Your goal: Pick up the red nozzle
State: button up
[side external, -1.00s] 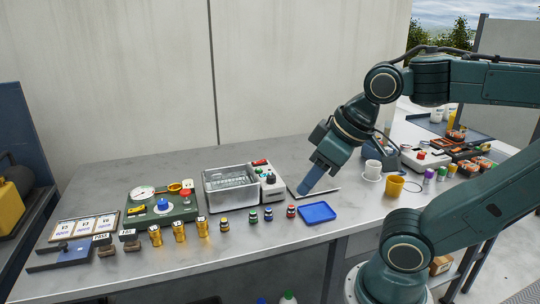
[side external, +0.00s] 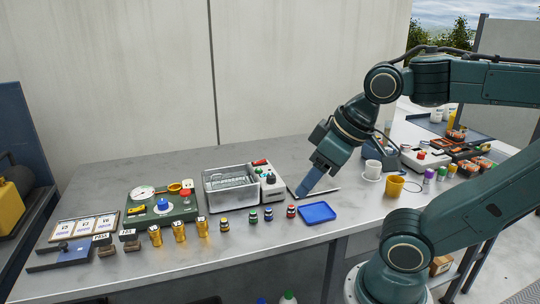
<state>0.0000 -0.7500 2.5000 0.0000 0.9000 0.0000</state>
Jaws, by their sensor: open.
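The red nozzle appears to be the small dark upright piece with a red band (side external: 291,211), at the right end of a row of similar small pieces on the grey bench. My gripper (side external: 303,191) points down and left, with its blue fingers just above and behind this piece, near a flat dark-edged plate (side external: 326,191). It is open and seems empty; the gap between the fingers is hard to make out from this side. The similar pieces have blue (side external: 268,214), green (side external: 253,217) and yellowish (side external: 224,224) bands.
A blue tray (side external: 318,213) lies just right of the red piece. A metal basin (side external: 230,204) and a white control box (side external: 270,190) stand left of my gripper. Brass cylinders (side external: 179,232) stand farther left.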

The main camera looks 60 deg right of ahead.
jog(key=m+g, duration=0.6)
jog(key=m, duration=1.5)
send_over(291, 206)
notch_tip(291, 206, down, 11)
jog(key=shift+a+f, duration=0.1)
jog(key=shift+f, duration=4.35)
jog(key=shift+f, duration=2.6)
grip_shut()
